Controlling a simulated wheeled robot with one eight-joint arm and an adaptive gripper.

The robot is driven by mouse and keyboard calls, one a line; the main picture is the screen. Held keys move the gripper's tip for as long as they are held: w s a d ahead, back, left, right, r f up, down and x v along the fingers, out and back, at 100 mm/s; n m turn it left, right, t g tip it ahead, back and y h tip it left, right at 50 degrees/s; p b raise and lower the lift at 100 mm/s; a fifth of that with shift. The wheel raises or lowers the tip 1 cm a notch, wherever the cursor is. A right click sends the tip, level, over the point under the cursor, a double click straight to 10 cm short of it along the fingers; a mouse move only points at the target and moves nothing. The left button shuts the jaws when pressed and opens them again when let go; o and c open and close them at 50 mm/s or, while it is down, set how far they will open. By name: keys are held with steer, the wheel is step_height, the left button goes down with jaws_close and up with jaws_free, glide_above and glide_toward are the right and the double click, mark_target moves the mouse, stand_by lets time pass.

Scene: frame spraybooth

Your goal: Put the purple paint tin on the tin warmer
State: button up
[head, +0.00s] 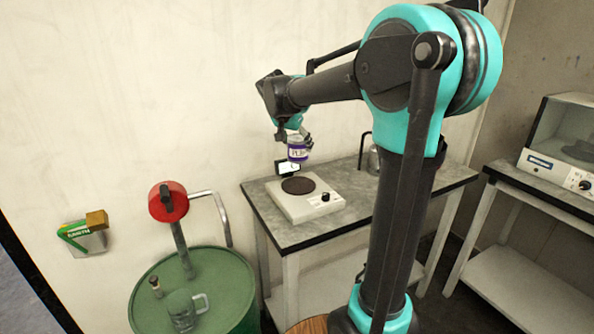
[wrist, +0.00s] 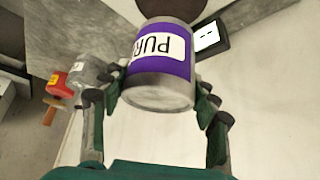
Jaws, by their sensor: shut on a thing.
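The purple paint tin (head: 297,151) has a purple label with a white patch and lettering. My gripper (head: 294,138) is shut on it and holds it in the air above the tin warmer. In the wrist view the tin (wrist: 160,65) sits between both fingers of my gripper (wrist: 157,97). The tin warmer (head: 316,205) is a white box with a dark round plate (head: 298,186) and a black knob, on the grey bench. The plate is bare in the head view. In the wrist view the dark plate (wrist: 170,9) shows partly behind the tin.
A small display (head: 288,168) stands behind the warmer. A metal container (head: 374,160) is at the bench's back right, partly hidden by my arm. Another bench at right holds a clear-lidded machine (head: 560,140).

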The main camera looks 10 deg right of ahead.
step_height(320, 180, down, 10)
steer(key=shift+r, duration=0.15)
stand_by(0.3)
steer(key=o, duration=1.5)
steer(key=v, duration=1.2)
